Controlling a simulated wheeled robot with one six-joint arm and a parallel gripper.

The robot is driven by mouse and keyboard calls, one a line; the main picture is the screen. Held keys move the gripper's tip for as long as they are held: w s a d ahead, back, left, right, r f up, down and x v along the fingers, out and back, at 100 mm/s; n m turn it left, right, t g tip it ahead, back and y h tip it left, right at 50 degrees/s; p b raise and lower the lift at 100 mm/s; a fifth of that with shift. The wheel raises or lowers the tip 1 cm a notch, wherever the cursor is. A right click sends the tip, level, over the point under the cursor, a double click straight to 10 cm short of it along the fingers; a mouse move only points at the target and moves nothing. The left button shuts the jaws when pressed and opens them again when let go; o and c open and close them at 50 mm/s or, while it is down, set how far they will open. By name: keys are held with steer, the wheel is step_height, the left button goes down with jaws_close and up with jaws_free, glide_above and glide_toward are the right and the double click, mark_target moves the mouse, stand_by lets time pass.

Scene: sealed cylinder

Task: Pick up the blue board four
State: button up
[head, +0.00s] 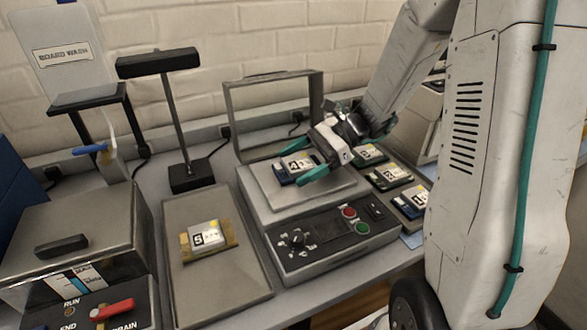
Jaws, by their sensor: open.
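The blue board four (281,174) lies on the raised grey plate of the machine with the control panel, its white label marked 4 facing up. My gripper (301,162) is open, with its teal fingertips on either side of the board, one behind it and one in front. Part of the board's right side is hidden by the gripper. I cannot tell whether the fingers touch it.
The machine's frame-like lid (275,84) stands open behind. Several boards lie to the right, including a blue one (411,203). A yellowish board marked 5 (207,238) lies on a flat tray (215,285) to the left, near a black lamp (168,90).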

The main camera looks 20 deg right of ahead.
steer(key=c, duration=1.1)
steer(key=shift+r, duration=0.1)
